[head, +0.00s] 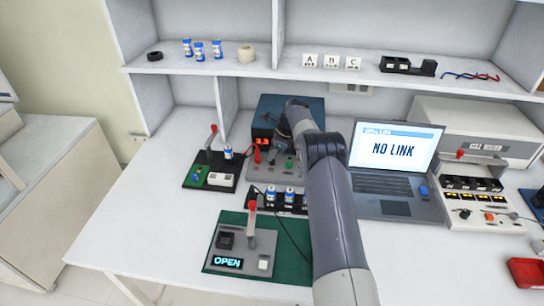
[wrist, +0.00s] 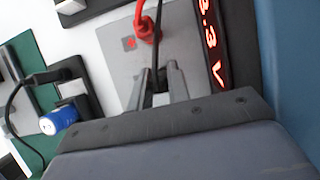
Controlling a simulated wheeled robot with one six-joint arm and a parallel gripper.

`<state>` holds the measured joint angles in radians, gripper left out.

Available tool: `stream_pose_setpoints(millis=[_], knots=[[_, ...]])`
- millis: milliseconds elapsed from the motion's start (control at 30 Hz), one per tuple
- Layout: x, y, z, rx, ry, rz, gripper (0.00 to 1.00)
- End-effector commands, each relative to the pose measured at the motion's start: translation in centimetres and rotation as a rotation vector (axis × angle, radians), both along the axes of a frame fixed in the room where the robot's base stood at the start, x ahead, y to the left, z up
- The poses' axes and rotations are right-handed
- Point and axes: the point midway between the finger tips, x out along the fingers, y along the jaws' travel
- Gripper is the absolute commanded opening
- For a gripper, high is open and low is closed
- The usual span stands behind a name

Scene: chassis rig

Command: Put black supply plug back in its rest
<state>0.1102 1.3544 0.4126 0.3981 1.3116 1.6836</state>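My gripper (wrist: 160,78) points down at the grey panel (wrist: 125,50) of the bench supply. Its two fingers stand on either side of the black supply plug (wrist: 160,98), which shows only as a dark piece between them. A black lead (wrist: 156,45) rises from between the fingers. The fingers appear closed on the plug; its lower end and the rest are hidden. In the head view my gripper (head: 292,115) is over the supply (head: 268,108), and my arm hides part of the panel. A red plug (wrist: 147,27) stands beside a red plus mark on the panel.
The supply display (wrist: 212,45) reads 3.3 V, close beside my fingers. A fixture with a red-knobbed lever (head: 222,180) stands left. In front, a grey box (head: 242,250) reading OPEN sits on a green mat (head: 290,262). The laptop (head: 395,160) shows NO LINK.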

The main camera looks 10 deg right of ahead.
Motion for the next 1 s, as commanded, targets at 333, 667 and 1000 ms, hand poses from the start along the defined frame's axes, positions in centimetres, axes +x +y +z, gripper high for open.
stream_pose_setpoints(millis=[333, 667, 1000], knots=[[0.0, 0.0, 0.0, 0.000, 0.000, 0.000, 0.00], [0.1, 0.0, 2.0, 0.000, -0.004, -0.001, 0.00], [0.1, 0.0, 8.5, -0.001, -0.003, 0.001, 0.00]])
